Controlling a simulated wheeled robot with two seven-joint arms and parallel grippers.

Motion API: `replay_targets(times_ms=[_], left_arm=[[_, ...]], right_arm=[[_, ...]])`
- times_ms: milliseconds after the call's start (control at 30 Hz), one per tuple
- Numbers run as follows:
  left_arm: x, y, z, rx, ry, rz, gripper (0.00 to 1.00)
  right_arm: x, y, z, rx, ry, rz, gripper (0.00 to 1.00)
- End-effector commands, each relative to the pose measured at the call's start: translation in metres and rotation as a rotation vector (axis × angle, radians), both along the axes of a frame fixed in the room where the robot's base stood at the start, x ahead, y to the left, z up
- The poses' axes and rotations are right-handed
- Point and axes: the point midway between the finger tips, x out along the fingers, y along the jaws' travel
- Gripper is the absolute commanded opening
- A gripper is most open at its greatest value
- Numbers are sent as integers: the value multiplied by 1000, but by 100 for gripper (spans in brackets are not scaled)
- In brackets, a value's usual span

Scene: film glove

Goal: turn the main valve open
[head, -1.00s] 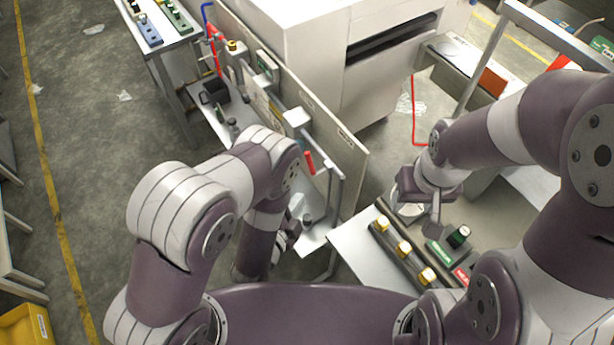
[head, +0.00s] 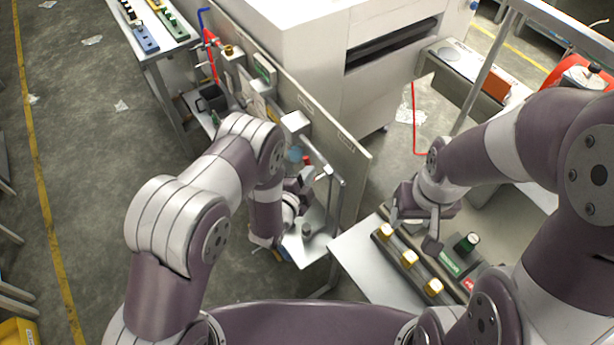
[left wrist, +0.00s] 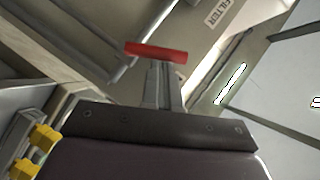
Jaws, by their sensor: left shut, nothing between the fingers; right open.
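A red valve handle (head: 307,160) is on the pipework along the panel, partly hidden by my left gripper in the head view. In the left wrist view the red handle (left wrist: 156,52) is a short bar lying crosswise just beyond the fingertips. My left gripper (head: 305,178) is shut with nothing between its fingers. Its closed fingers (left wrist: 163,75) point at the bar; I cannot tell whether they touch it. My right gripper (head: 414,228) is open and empty, above the bench at the right.
The upright panel (head: 345,150) carries pipes and gauges, with a metal shelf (head: 310,245) below. A bench (head: 360,260) with brass-capped fittings (head: 409,258) lies under my right gripper. A large white cabinet (head: 310,60) stands behind the panel. The floor at left is mostly clear.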

Motion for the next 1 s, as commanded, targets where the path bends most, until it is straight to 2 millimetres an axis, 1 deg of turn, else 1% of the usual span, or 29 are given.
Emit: replay_targets(times_ms=[367,1000], left_arm=[[0,1,0,-6,9,1,0],[7,6,1,-84,115,2,0]], right_arm=[[0,0,1,0,0,0,56],[0,0,2,0,0,0,56]])
